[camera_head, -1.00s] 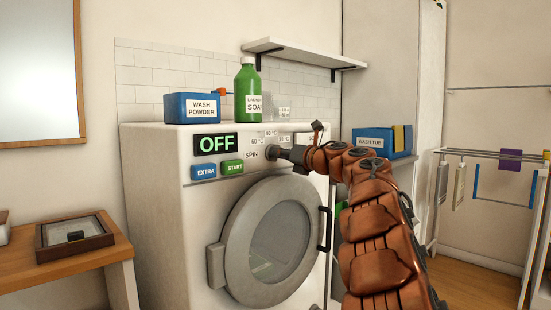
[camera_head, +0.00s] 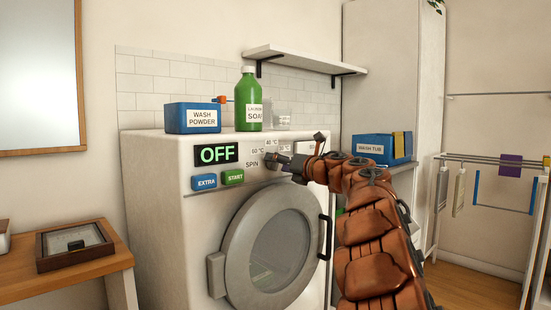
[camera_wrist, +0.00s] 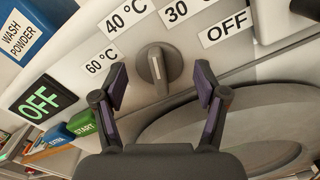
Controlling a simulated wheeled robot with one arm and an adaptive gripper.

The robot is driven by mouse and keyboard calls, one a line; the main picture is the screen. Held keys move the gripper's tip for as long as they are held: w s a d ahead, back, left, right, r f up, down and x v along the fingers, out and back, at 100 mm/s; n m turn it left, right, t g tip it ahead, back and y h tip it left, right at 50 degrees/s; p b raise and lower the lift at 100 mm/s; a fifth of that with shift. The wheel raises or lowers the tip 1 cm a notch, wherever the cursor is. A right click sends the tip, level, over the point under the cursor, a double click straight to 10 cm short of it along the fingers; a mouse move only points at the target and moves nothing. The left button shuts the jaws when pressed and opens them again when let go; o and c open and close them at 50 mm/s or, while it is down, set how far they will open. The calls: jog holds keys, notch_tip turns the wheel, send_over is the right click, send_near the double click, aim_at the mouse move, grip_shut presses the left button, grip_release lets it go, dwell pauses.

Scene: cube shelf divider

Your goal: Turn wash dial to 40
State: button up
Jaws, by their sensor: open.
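The wash dial (camera_wrist: 159,68) is a grey knob on the washer's front panel, seen in the wrist view. Labels 60 °C (camera_wrist: 102,62), 40 °C (camera_wrist: 127,14), 30 °C and OFF (camera_wrist: 226,27) are arranged around it. Its raised grip bar runs nearly up and down in that view. My gripper (camera_wrist: 160,86) is open, with one finger on each side of the dial; I cannot tell whether either touches it. In the head view my gripper (camera_head: 281,160) is at the panel and hides most of the dial. The display (camera_head: 216,154) reads OFF.
EXTRA (camera_head: 205,182) and START (camera_head: 233,177) buttons sit left of the dial. The round door (camera_head: 228,255) is shut below. A wash powder box (camera_head: 178,118) and green soap bottle (camera_head: 249,85) stand on the washer. A blue wash tub (camera_head: 372,149) is to the right.

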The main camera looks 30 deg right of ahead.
jog(key=shift+r+m+p, duration=0.3)
jog(key=shift+m+p, duration=0.4)
jog(key=shift+p, duration=0.2)
jog(key=shift+f+m, duration=0.1)
jog(key=shift+m, duration=0.2)
jog(key=shift+f, duration=0.25)
